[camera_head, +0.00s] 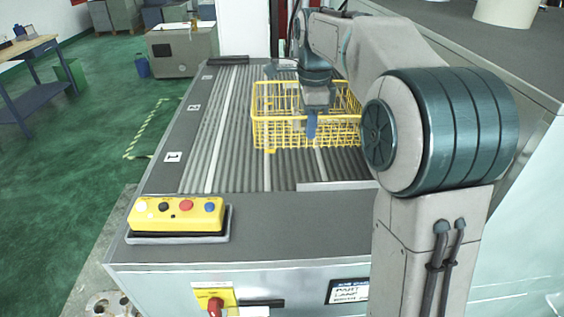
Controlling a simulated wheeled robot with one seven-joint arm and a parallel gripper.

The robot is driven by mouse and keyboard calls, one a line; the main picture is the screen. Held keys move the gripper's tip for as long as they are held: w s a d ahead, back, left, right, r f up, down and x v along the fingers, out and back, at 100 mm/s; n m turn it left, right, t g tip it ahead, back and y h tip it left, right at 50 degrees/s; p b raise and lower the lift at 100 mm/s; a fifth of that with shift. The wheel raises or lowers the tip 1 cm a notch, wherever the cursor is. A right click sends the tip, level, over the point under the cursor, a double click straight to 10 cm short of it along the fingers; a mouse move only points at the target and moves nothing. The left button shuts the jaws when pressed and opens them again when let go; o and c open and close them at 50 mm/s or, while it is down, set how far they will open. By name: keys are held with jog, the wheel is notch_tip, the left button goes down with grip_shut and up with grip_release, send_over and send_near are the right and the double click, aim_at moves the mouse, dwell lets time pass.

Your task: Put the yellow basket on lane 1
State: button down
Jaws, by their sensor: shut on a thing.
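The yellow basket (283,119) is an open wire basket over the middle and right of the roller bed (210,140). My gripper (312,128) points down at the basket, with a blue finger showing at its near wire wall, and is shut on it. The exact grip point is partly hidden, and I cannot tell whether the basket rests on the rollers or hangs just above. The label for lane 1 (172,157) is on the left border, nearest me. Labels 2 (193,107) and 3 (207,77) are farther back.
A yellow button box (176,214) stands at the near left corner. A red switch (215,305) is on the front panel. Light divider strips (221,130) run along the rollers. The left rollers are clear. My arm hides part of the right side.

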notch_tip(320, 180, down, 10)
jog(key=shift+f+p, duration=0.1)
jog(key=shift+p, duration=0.3)
jog(key=shift+f, duration=0.15)
jog(key=c, duration=1.6)
grip_release()
jog(key=shift+c, duration=0.2)
jog(key=shift+o, duration=0.2)
